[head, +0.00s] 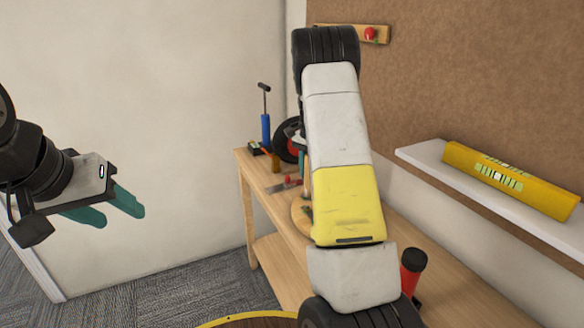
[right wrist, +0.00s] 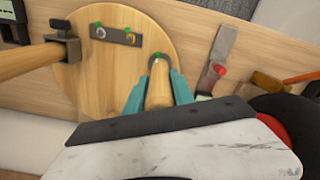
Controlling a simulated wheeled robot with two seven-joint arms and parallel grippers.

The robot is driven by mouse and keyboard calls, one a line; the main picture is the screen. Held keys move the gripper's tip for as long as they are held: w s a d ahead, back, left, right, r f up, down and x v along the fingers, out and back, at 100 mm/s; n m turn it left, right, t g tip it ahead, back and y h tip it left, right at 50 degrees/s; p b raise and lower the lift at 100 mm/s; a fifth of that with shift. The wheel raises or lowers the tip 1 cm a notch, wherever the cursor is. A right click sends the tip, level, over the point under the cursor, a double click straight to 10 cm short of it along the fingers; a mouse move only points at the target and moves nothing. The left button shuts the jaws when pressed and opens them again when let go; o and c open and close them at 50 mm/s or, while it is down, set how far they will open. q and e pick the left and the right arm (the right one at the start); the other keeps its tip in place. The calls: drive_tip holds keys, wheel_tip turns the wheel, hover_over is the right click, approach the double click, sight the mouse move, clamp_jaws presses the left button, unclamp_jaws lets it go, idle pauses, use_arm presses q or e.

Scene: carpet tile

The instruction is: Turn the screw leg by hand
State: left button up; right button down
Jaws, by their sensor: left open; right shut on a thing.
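In the right wrist view my right gripper (right wrist: 159,84) is shut on a short wooden screw leg (right wrist: 158,95), one teal finger on each side. The leg's end lies at a dark fitting on a round wooden board (right wrist: 90,75), but whether it is threaded in cannot be told. The board (head: 302,217) also shows partly in the head view; my right arm hides much of it. Another wooden leg (right wrist: 28,64) stands at a metal bracket on the board's left. My left gripper (head: 108,211) is open and empty in the air, left of the workbench.
A metal plate (right wrist: 118,36) with screws lies on the board. Space around my left gripper is clear.

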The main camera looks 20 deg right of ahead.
drive_tip(key=c, duration=1.1)
unclamp_jaws()
drive_tip(key=shift+r, duration=0.1)
wheel_tip(320, 180, up, 8)
drive_tip(key=shift+f, duration=0.15)
